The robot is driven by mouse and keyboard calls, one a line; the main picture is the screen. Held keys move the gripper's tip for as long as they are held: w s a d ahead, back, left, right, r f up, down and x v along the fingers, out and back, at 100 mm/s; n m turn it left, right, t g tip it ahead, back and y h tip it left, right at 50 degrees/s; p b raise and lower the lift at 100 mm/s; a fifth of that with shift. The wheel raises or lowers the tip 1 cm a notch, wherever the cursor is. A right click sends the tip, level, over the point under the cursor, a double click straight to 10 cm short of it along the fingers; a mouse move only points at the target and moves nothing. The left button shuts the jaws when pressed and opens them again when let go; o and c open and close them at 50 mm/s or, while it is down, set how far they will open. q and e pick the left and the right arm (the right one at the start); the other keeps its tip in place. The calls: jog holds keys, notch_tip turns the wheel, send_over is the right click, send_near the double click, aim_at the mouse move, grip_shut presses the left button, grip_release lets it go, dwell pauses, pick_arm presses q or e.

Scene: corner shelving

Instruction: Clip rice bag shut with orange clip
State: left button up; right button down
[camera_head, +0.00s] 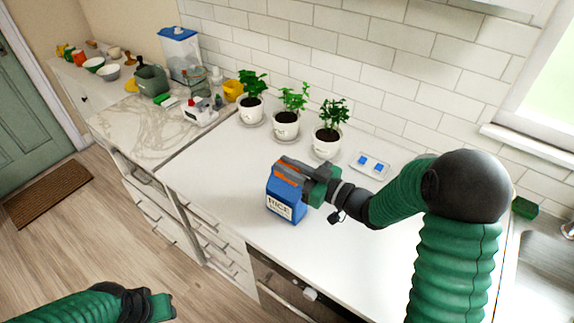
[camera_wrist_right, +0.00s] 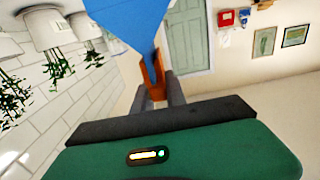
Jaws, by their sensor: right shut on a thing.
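The blue rice bag (camera_head: 283,197) stands on the white counter (camera_head: 225,178), its lettered front facing the room. The orange clip (camera_head: 287,178) is at the bag's top edge. My right gripper (camera_head: 291,168) is shut on the clip at the bag's top. In the right wrist view the orange clip (camera_wrist_right: 154,85) is between the dark fingers, and the blue bag (camera_wrist_right: 128,18) narrows towards it. I cannot tell whether the clip grips the bag's fold. My left gripper (camera_head: 165,305) is low at the left, away from the counter; its finger opening does not show clearly.
Potted plants (camera_head: 286,123) line the wall behind the bag. A small tray (camera_head: 371,166) with blue items lies right of them. A marble-topped section (camera_head: 140,130) with containers is at left. The sink (camera_head: 545,250) is at right. Counter left of the bag is clear.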

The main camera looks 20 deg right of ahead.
jog(key=shift+f, duration=0.2)
jog(key=c, duration=1.3)
grip_release()
jog(key=b+v, duration=0.1)
jog(key=v, duration=1.6)
jog(key=shift+w+d+b, duration=0.1)
jog(key=shift+w+b, duration=0.05)
jog(key=shift+b, duration=0.15)
